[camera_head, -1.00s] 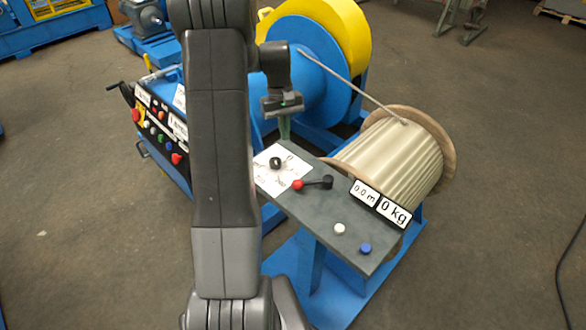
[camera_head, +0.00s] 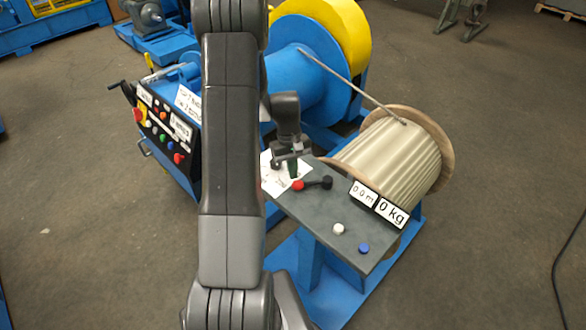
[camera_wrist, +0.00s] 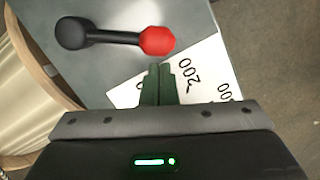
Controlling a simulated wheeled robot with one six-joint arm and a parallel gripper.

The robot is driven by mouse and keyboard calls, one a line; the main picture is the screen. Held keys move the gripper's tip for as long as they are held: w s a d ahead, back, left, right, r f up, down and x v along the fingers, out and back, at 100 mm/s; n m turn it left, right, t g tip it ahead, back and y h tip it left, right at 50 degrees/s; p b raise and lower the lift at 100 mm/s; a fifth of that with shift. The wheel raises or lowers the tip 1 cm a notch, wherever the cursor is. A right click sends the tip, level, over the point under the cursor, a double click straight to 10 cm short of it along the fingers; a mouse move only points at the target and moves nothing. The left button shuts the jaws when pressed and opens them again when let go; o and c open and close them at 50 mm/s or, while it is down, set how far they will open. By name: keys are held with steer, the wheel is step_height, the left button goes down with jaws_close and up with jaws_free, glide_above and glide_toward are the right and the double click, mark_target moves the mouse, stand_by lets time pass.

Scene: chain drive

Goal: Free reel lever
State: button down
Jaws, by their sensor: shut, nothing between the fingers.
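The reel lever (camera_head: 313,184) is a short dark bar on the grey panel (camera_head: 325,218), with a red knob at its left end and a black hub at its right end. In the wrist view the lever (camera_wrist: 112,37) lies across the top, red knob to the right. In the wrist view the green fingertips of my gripper (camera_wrist: 160,70) are together and empty, just below the red knob. I cannot tell whether they touch it.
A white printed sheet (camera_wrist: 207,73) lies under my fingers. White (camera_head: 338,229) and blue (camera_head: 364,248) buttons sit at the panel's near end, beside the "0 kg" display (camera_head: 393,212). A cable drum (camera_head: 395,157) stands right behind; a blue reel (camera_head: 300,75) stands beyond.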

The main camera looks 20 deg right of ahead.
steer(key=shift+s, duration=0.1)
stand_by(0.3)
steer(key=shift+s+a+n+b, duration=0.2)
steer(key=shift+n+b, duration=0.1)
steer(key=shift+s, duration=0.1)
steer(key=shift+s+a+f+n+h+b, duration=0.1)
steer(key=shift+s+a+n+h+b, duration=0.1)
steer(key=shift+s+n+b, duration=0.3)
steer(key=shift+s+a+f+n+h+b, duration=0.1)
steer(key=shift+s+a+n+b, duration=0.1)
steer(key=shift+s+n+b, duration=0.3)
steer(key=s+n, duration=0.1)
steer(key=s+n+b, duration=0.1)
steer(key=s+n, duration=0.1)
steer(key=shift+a+r+n+h, duration=0.1)
steer(key=shift+a+n+h, duration=0.15)
steer(key=shift+n+h, duration=0.15)
steer(key=s+n, duration=0.2)
steer(key=n, duration=0.1)
steer(key=s+n+t+b, duration=0.1)
steer(key=s, duration=0.1)
steer(key=shift+s+d+r+h, duration=0.1)
steer(key=shift+d+h, duration=0.2)
steer(key=shift+d, duration=0.1)
steer(key=shift+s+d+n, duration=0.45)
steer(key=shift+s+n, duration=0.3)
steer(key=shift+n, duration=0.45)
steer(key=shift+s+d, duration=0.4)
steer(key=shift+s, duration=0.15)
